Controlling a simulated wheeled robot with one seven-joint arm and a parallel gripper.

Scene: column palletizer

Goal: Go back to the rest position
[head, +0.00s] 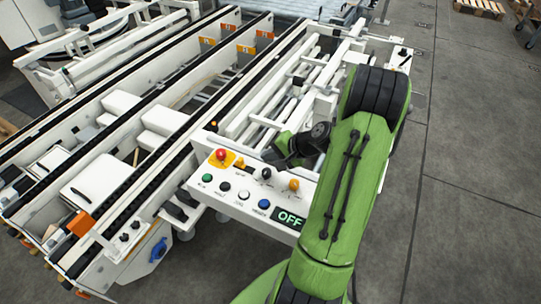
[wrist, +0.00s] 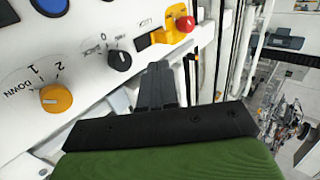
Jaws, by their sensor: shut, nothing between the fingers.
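My gripper (head: 272,157) is at the end of my green arm, over the upper edge of a white control panel. In the wrist view my gripper (wrist: 157,72) has its dark fingers together, with nothing held. The panel (head: 228,205) carries a red mushroom button (head: 221,154) on a yellow base, a black knob (head: 266,173) and an orange knob (head: 294,184). Below them are green, black, white and blue buttons (head: 263,203) and a display reading OFF (head: 289,218). The wrist view shows the orange knob (wrist: 56,98), black knob (wrist: 120,60) and red button (wrist: 185,24) near the fingers.
White conveyor lanes with black rails (head: 165,135) fill the left and middle. White boxes (head: 98,180) lie in the left lanes. Machine framework (head: 325,75) stands just behind the panel. Grey floor (head: 465,190) on the right is clear; a wooden pallet (head: 480,7) lies far off.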

